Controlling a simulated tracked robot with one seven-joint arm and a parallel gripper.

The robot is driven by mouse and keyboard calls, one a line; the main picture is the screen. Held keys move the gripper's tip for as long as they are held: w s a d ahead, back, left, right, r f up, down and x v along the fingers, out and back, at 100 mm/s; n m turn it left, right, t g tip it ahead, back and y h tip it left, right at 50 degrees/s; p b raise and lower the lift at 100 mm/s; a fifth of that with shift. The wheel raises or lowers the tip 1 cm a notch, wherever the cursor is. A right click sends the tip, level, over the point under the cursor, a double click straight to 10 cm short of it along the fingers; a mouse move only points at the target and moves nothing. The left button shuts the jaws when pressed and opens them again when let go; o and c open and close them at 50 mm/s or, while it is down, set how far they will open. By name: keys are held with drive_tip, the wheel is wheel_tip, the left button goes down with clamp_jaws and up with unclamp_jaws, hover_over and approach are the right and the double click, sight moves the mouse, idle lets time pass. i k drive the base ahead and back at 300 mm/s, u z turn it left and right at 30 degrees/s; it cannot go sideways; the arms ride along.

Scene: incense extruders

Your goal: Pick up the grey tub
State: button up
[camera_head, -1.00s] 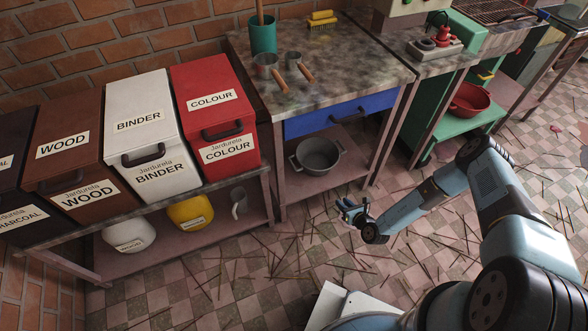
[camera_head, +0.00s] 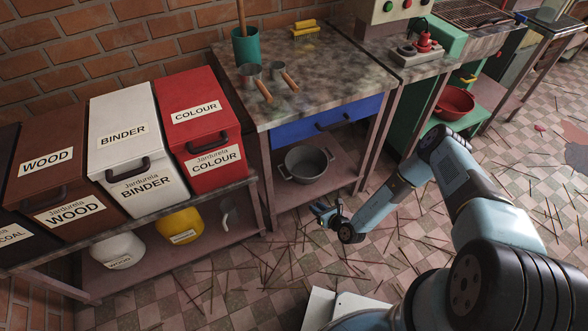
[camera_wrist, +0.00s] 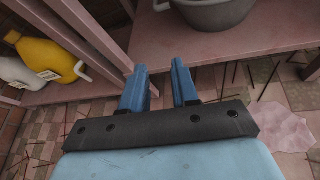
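The grey tub (camera_head: 306,164) is a round pan with two side handles. It stands upright on the pink lower shelf under the counter with the blue drawer. In the wrist view the tub (camera_wrist: 210,12) shows at the top edge, partly cut off, ahead and to the right of the fingers. My gripper (camera_head: 324,209) is in front of that shelf, below the tub in the head view and apart from it. In the wrist view my gripper (camera_wrist: 160,85) has its two blue fingers spread with nothing between them.
A pink shelf post (camera_wrist: 75,30) stands left of the fingers in the wrist view. A yellow jug (camera_head: 180,225) and a white jug (camera_head: 118,250) are on the left lower shelf. The blue drawer (camera_head: 330,118) hangs above the tub. Sticks litter the tiled floor.

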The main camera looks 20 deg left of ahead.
sight(306, 164)
drive_tip(key=u, duration=0.3)
drive_tip(key=i, duration=0.9)
drive_tip(key=z, duration=0.5)
